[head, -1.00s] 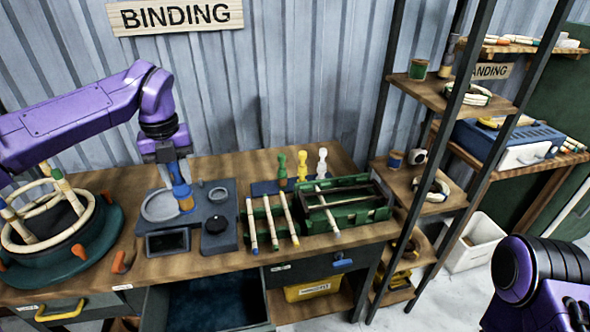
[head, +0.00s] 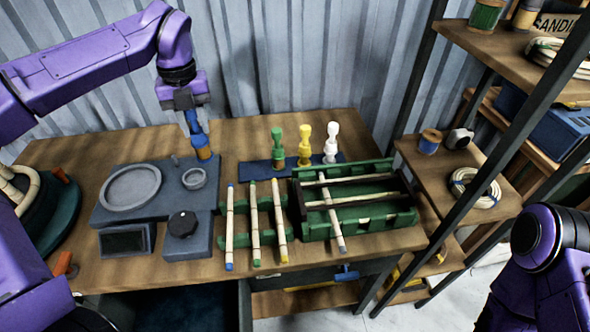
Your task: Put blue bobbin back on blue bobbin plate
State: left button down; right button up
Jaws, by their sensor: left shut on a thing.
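The blue bobbin (head: 193,124), blue with an orange-tan lower part, is held upright by my left gripper (head: 186,106) in the head view. It appears above the rear right of the grey station, just behind the small round cup; its exact height cannot be told. The dark blue bobbin plate (head: 254,171) lies to its right, at the back of the bench. Green (head: 278,148), yellow (head: 304,145) and white (head: 331,142) bobbins stand along it, and its left end is bare. My right gripper is out of view; only its arm shows at lower right.
The grey station (head: 112,214) has a round dish, a small cup (head: 193,178) and a knob (head: 183,224). Rattan sticks lie on a green rack (head: 254,238) and a green frame (head: 370,216) in front of the plate. A shelf unit (head: 470,190) stands at right.

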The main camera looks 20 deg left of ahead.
pick_arm(q)
jog(key=shift+s+f+b, duration=0.3)
jog(key=shift+f+b, duration=0.15)
jog(key=shift+f, duration=0.1)
jog(key=shift+s+f+b, duration=0.25)
jog(key=shift+f+b, duration=0.15)
jog(key=shift+f, duration=0.1)
jog(key=shift+w+d+f+p, duration=0.8)
jog(key=shift+w+d+f, duration=0.05)
jog(key=shift+w+f, duration=1.4)
jog(key=shift+w+d+f+p, duration=0.8)
jog(key=shift+w+f, duration=1.5)
jog(key=shift+w+d+f+p, duration=0.8)
jog(key=shift+w+d+f, duration=0.05)
jog(key=shift+w+f, duration=1.4)
jog(key=c, duration=0.8)
grip_release()
jog(key=shift+c, duration=0.2)
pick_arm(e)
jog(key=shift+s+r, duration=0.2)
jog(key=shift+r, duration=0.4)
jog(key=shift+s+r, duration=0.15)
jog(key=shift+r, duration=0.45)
pick_arm(q)
jog(key=shift+r, duration=0.1)
notch_tip(320, 180, up, 12)
jog(key=b, duration=0.1)
jog(key=shift+r, duration=0.15)
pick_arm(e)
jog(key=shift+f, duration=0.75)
